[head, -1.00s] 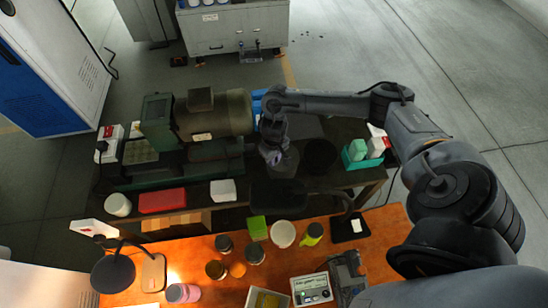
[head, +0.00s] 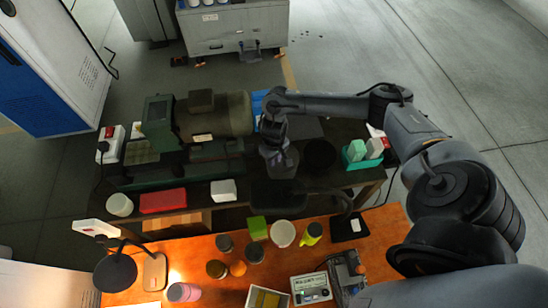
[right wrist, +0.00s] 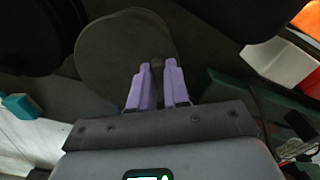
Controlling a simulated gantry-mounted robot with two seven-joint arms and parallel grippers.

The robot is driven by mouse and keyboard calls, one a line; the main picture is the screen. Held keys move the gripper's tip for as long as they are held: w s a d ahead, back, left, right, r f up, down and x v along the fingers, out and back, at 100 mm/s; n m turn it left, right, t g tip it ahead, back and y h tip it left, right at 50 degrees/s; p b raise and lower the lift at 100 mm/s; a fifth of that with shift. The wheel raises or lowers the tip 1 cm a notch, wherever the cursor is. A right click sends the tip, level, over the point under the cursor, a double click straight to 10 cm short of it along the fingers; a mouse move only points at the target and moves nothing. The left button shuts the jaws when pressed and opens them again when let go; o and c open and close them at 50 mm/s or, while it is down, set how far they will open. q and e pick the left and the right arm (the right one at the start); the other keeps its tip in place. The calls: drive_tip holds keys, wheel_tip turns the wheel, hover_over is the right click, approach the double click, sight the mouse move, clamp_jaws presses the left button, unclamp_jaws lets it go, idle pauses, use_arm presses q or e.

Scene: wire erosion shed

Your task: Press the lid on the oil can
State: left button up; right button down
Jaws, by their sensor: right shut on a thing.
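My right gripper (head: 280,155) hangs over the dark bench behind the orange table. In the right wrist view its purple fingers (right wrist: 157,75) are shut on a small dark knob, which I take for the lid's. A dark grey-olive round lid (right wrist: 115,45) spreads below the fingertips; in the head view it is a dim disc under the gripper (head: 284,168). A black round shape (head: 320,155) stands just right of it, perhaps the oil can; it may also be the black round form (right wrist: 35,30) at the wrist view's upper left. Lid and black shape look apart. My left gripper is out of view.
A green machine with a motor (head: 213,115) stands left of the gripper. A teal box (head: 360,161) with bottles is to the right. A red box (head: 163,201) and a white box (head: 223,190) lie along the bench front. The orange table (head: 205,236) holds several jars.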

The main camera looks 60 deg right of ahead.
idle(0.6)
drive_tip(key=shift+p, duration=0.55)
idle(0.9)
drive_tip(key=shift+p, duration=0.35)
drive_tip(key=shift+f, duration=0.15)
drive_tip(key=shift+p, duration=0.55)
idle(0.6)
idle(0.5)
drive_tip(key=c, duration=0.5)
unclamp_jaws()
